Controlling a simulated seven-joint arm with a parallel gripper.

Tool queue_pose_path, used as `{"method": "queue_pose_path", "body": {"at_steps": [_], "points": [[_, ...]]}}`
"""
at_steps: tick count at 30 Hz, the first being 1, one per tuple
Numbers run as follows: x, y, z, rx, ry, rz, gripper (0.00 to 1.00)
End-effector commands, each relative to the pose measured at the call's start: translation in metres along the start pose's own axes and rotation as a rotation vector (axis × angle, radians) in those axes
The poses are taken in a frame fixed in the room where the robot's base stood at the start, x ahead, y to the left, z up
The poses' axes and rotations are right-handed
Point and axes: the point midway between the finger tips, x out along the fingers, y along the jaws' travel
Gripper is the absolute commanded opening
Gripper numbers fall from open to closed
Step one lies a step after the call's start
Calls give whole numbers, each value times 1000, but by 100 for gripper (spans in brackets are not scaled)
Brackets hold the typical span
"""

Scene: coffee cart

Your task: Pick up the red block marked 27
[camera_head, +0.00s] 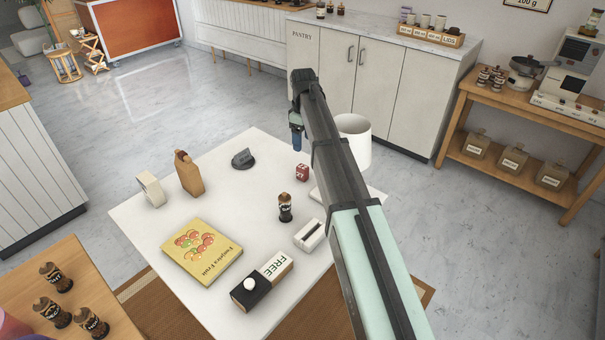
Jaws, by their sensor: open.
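A small red block (302,172) with a pale mark on it stands on the white table (240,270), right of the table's middle. The mark is too small to read. My arm comes in from the lower right and bends down at its far end. My gripper (297,146) hangs above and just beyond the red block in the picture, apart from it. It is open and looks empty, though its fingers are small and partly hidden in this view.
A white cylinder (354,140) stands behind my arm, partly covered.

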Motion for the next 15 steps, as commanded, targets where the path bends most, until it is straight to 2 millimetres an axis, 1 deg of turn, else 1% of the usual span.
{"method": "queue_pose_path", "body": {"at_steps": [15], "points": [[0, 1, -1, -936, 3, 12, 72]]}}
